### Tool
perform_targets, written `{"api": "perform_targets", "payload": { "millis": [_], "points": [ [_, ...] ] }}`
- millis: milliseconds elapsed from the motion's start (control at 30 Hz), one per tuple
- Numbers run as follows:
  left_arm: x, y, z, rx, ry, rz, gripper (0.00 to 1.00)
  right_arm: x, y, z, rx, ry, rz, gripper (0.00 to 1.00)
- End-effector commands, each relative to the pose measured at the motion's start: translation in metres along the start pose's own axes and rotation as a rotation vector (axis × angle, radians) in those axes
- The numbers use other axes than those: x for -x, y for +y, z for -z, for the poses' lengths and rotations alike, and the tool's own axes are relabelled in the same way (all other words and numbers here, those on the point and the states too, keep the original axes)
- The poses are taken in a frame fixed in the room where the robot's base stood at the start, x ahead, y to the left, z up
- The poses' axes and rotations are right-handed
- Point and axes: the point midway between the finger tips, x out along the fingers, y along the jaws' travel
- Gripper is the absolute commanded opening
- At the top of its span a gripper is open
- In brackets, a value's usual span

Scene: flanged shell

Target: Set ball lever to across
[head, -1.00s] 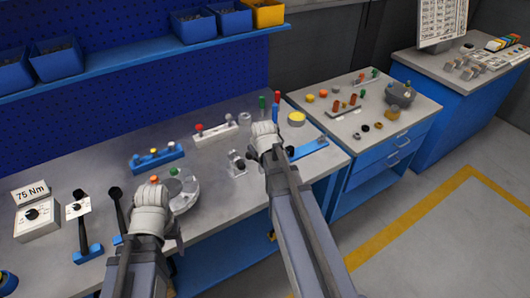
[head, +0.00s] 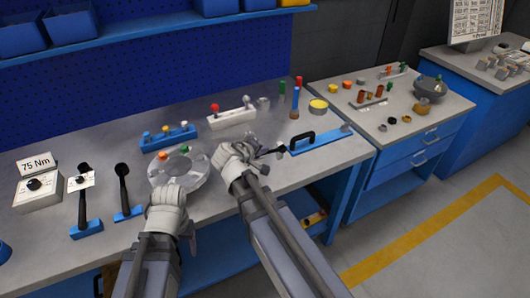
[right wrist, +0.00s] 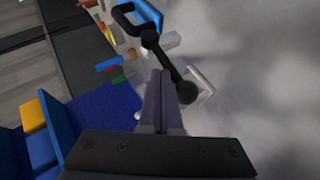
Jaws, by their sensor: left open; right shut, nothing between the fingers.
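A black lever with rounded ends (right wrist: 172,68) shows in the right wrist view, beside a small pale block (right wrist: 201,84). In the head view only a short dark part of this lever (head: 273,151) shows to the right of my right gripper; the gripper hides the rest. My right gripper (head: 238,158) is shut and empty. In the right wrist view its fingers (right wrist: 160,78) are close beside the lever; I cannot tell whether they touch. My left gripper (head: 168,193) is open at the front of the round grey flanged part (head: 190,174).
A blue bar with a black handle (head: 318,139) lies right of my right gripper. Behind stand a white block with knobs (head: 232,117) and a blue block with knobs (head: 168,138). Two upright black levers (head: 122,183) stand at left, near the 75 Nm box (head: 38,188).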

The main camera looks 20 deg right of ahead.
Motion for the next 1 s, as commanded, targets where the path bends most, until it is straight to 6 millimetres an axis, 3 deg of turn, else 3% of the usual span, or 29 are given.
{"api": "perform_targets", "payload": {
  "millis": [767, 1000],
  "points": [
    [-0.004, 0.0, 0.0, 0.0, 0.0, 0.0, 0.65, 0.0, -0.007, -0.001, -0.002, -0.003, 0.008, 0.0],
    [0.019, -0.002, -0.001, 0.0, 0.0, 0.0, 0.65, 0.011, 0.015, 0.0, -0.001, -0.002, 0.004, 0.0]
  ]
}}
